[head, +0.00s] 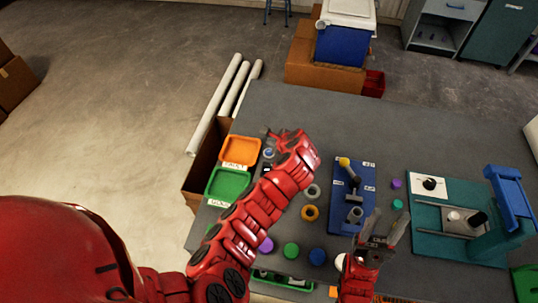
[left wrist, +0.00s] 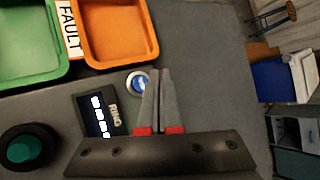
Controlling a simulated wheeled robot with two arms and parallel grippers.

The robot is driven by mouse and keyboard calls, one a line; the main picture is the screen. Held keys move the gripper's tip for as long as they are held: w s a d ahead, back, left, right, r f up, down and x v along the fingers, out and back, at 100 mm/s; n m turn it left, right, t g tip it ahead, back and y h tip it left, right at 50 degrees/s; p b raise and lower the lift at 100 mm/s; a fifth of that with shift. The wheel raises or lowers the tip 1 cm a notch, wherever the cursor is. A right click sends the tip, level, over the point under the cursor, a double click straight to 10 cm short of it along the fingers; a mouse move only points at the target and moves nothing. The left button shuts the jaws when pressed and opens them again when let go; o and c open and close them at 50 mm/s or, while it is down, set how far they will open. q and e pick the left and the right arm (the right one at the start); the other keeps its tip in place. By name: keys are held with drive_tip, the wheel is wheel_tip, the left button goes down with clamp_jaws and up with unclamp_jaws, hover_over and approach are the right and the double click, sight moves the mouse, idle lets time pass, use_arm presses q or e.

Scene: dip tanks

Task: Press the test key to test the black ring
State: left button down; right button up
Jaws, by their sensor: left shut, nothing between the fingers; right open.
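The black ring (left wrist: 28,143) lies at the lower left of the left wrist view, around a teal centre. Beside it is a dark box (left wrist: 98,115) marked RING with a lit display, whose characters I cannot read. The round blue test key (left wrist: 137,82) with a pale rim sits just beyond the box. My left gripper (left wrist: 160,72) is shut and empty, its tips right beside the key; I cannot tell if they touch it. In the head view my left arm hides the black ring. My right gripper (head: 382,224) is open and empty over the table's front.
An orange tray (left wrist: 120,35) marked FAULT and a green tray (left wrist: 30,40) stand left of the key. A blue fixture (head: 345,205) with a yellow-tipped lever and a teal press (head: 445,240) stand to the right. Loose rings and coloured caps lie between.

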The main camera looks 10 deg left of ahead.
sight(271, 154)
use_arm(q)
drive_tip(key=shift+f+b, duration=0.75)
drive_tip(key=shift+f, duration=0.9)
drive_tip(key=shift+f, duration=0.1)
idle(0.6)
drive_tip(key=shift+f+b, duration=0.3)
drive_tip(key=shift+f+b, duration=0.3)
drive_tip(key=shift+f, duration=0.15)
idle(0.6)
drive_tip(key=shift+r, duration=0.1)
drive_tip(key=shift+r+p, duration=0.55)
drive_tip(key=shift+r, duration=0.25)
drive_tip(key=shift+r+p, duration=1.6)
drive_tip(key=shift+r, duration=0.9)
